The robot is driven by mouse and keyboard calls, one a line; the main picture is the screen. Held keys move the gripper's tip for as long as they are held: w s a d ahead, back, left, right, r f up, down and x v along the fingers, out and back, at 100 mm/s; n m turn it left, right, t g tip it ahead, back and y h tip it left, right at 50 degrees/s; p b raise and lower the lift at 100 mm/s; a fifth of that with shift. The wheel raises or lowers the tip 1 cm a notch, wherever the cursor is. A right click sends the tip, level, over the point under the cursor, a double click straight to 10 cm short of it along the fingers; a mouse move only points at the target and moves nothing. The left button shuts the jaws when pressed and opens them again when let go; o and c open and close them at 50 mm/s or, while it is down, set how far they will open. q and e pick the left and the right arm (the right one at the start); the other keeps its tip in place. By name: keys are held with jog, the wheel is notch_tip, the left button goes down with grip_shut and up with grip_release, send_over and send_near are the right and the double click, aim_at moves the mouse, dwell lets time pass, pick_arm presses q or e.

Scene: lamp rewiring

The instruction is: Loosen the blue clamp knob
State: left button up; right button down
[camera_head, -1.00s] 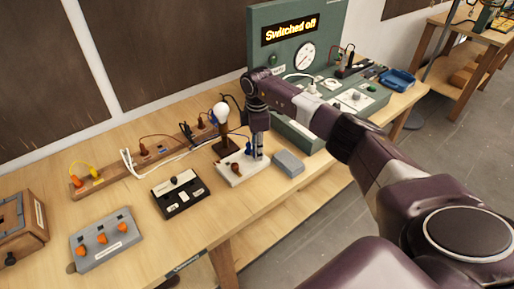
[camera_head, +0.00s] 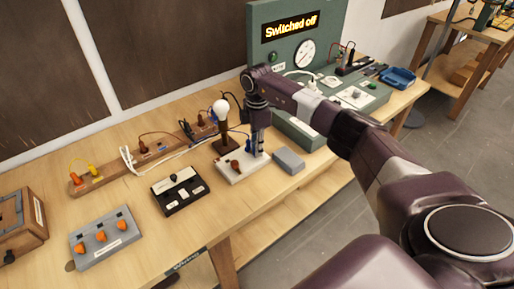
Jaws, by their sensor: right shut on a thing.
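A white clamp block (camera_head: 232,177) lies on the wooden bench with a small dark brown knob (camera_head: 235,164) on its top. My right gripper (camera_head: 257,151) points straight down at the right end of this block. It is shut on the blue clamp knob, which is mostly hidden between and behind the fingers; only small blue patches show there. I cannot tell how far the knob is turned. My left gripper is out of view.
A lamp with a white bulb (camera_head: 221,107) stands just left of the gripper. A grey box (camera_head: 289,161) lies close on the right. A black switch box (camera_head: 180,190) is at the left. The green panel (camera_head: 265,52) behind reads "Switched off".

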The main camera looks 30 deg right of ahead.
jog(key=n+b, duration=0.1)
jog(key=n, duration=0.3)
jog(key=shift+w+b, duration=0.1)
jog(key=shift+b, duration=0.2)
jog(key=n+b, duration=0.1)
jog(key=n, duration=0.3)
jog(key=shift+n+b, duration=0.3)
jog(key=shift+n, duration=0.1)
jog(key=n+b, duration=0.1)
jog(key=n, duration=0.2)
jog(key=shift+w+n, duration=0.1)
jog(key=shift+n, duration=0.2)
jog(key=n+b, duration=0.1)
jog(key=n, duration=0.3)
jog(key=shift+n, duration=0.3)
jog(key=n+b, duration=0.1)
jog(key=n, duration=0.3)
jog(key=shift+a+r+n, duration=0.1)
jog(key=shift+n, duration=0.2)
jog(key=n+b, duration=0.1)
jog(key=n, duration=0.4)
jog(key=n+b, duration=0.1)
jog(key=n, duration=0.3)
jog(key=shift+a+n, duration=0.1)
jog(key=shift+n, duration=1.7)
